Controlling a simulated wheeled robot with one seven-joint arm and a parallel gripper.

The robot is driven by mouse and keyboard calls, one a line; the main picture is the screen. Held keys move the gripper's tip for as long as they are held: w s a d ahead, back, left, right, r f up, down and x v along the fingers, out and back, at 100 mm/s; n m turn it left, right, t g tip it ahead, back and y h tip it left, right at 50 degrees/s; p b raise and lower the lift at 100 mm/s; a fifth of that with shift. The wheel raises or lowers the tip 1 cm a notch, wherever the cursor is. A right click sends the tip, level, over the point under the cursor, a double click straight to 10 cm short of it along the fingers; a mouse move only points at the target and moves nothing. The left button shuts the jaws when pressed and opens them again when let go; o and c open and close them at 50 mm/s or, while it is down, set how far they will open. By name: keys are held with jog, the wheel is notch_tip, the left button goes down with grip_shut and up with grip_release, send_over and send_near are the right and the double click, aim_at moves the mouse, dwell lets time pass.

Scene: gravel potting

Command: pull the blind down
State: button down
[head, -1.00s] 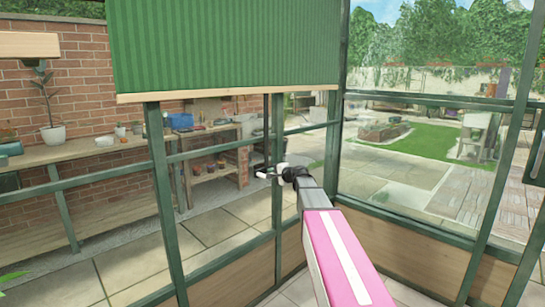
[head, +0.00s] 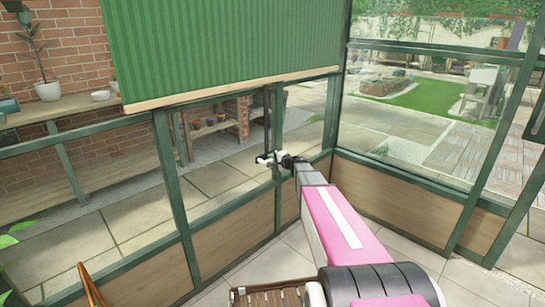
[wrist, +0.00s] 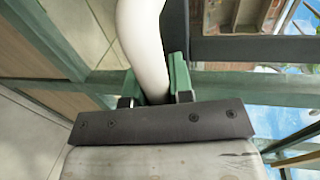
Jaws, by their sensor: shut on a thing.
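The green ribbed blind (head: 225,45) hangs in front of the window in the head view. Its pale wooden bottom bar (head: 235,92) sits partway down the glass, with open window below. My gripper (head: 268,159) is below the bar, near its right part, by a dark upright line that looks like a cord. In the wrist view a smooth white curved piece (wrist: 143,40) passes between the fingers, and my gripper (wrist: 152,96) is shut on it. It looks like the blind's pull; its join to the cord is too small to make out.
Green window posts (head: 175,185) and wooden lower panels (head: 232,240) stand close around my gripper. A slatted wooden item (head: 268,297) is at the bottom. A potted plant (head: 47,90) stands on a shelf at left. Tiled floor is clear near the corner.

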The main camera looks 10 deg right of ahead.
jog(key=shift+f, duration=0.35)
jog(key=c, duration=1)
grip_release()
jog(key=shift+f, duration=0.1)
jog(key=v, duration=1.1)
jog(key=shift+w, duration=0.15)
